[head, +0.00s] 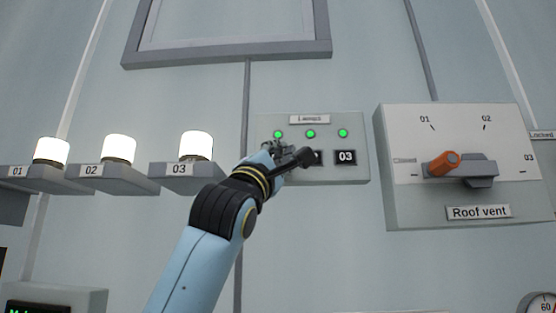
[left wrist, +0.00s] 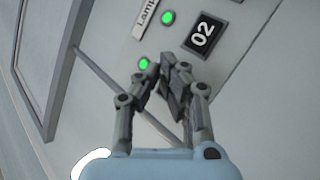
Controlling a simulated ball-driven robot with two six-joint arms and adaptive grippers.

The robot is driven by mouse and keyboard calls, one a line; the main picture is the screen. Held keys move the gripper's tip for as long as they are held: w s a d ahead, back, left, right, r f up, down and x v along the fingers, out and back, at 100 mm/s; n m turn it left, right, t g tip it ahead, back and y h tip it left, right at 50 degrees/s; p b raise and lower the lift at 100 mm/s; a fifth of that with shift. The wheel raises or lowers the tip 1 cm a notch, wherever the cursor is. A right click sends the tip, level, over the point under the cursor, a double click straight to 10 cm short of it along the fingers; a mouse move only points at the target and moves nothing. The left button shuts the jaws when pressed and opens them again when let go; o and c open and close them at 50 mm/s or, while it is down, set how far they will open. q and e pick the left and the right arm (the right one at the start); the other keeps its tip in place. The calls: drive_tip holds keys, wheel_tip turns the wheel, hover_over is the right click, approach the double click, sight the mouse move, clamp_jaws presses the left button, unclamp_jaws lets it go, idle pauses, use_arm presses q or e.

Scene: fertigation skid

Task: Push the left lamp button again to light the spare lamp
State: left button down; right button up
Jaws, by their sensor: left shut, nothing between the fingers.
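The panel labelled "Lamps" (head: 352,172) is on the wall with three green indicators lit in a row: left (head: 278,134), middle (head: 310,133) and right (head: 343,133). The right button (head: 346,157) reads 03. The button 02 (left wrist: 203,33) shows in the left wrist view but is mostly covered in the head view. The left button is hidden behind my left gripper (head: 277,148). The gripper is shut and empty, its fingertips (left wrist: 174,62) at the panel below the left indicator; I cannot tell whether they touch. Lamps 01 (head: 51,151), 02 (head: 119,148) and 03 (head: 196,145) glow white.
A roof vent box (head: 410,205) with an orange-handled switch (head: 443,164) stands out from the wall to the right. Grey brackets (head: 188,180) carry the lamps at left. A grey frame (head: 225,55) is above. The wall between panel and vent box is a narrow gap.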

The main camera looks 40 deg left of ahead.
use_arm(q)
drive_tip(key=s+d+p, duration=0.1)
drive_tip(key=s+d, duration=0.2)
drive_tip(key=s, duration=0.2)
idle(0.6)
drive_tip(key=shift+d, duration=0.1)
